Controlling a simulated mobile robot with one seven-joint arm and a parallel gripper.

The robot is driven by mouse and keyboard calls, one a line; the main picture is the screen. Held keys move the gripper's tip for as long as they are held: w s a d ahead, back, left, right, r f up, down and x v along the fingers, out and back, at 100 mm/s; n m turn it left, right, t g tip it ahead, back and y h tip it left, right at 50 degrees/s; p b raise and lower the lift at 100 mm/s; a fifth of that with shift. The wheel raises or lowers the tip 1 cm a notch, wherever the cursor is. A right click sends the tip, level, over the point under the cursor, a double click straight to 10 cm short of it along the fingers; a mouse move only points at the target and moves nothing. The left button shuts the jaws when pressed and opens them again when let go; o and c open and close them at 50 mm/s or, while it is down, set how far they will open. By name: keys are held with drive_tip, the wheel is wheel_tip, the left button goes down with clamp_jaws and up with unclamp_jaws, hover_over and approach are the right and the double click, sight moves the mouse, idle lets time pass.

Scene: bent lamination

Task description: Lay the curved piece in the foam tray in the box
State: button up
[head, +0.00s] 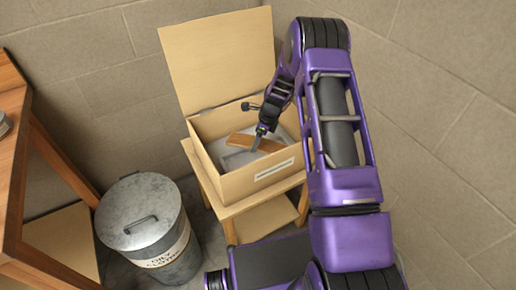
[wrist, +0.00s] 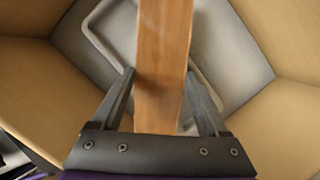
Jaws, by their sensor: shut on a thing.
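The curved piece (head: 255,144) is a brown wooden strip inside the open cardboard box (head: 217,178). In the wrist view the piece (wrist: 163,55) runs up the middle of the picture, between the fingers. My gripper (head: 259,144) reaches down into the box and is shut on the piece; its fingers also show in the wrist view (wrist: 158,100). The grey foam tray (head: 233,161) lies in the box below the piece, and its raised rim shows in the wrist view (wrist: 106,60). I cannot tell whether the piece touches the tray.
The box's lid (head: 217,55) stands open at the back. The box sits on a small wooden stand (head: 228,212). A grey metal bin (head: 140,215) stands to the left, beside a wooden table (head: 14,150). Block walls close off the back and right.

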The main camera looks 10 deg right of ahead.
sight(258, 157)
drive_tip(key=shift+f, duration=1.95)
drive_tip(key=o, duration=1.5)
drive_tip(key=shift+b, duration=0.3)
drive_tip(key=p+v, duration=0.1)
drive_tip(key=v, duration=1.1)
drive_tip(key=shift+p, duration=0.3)
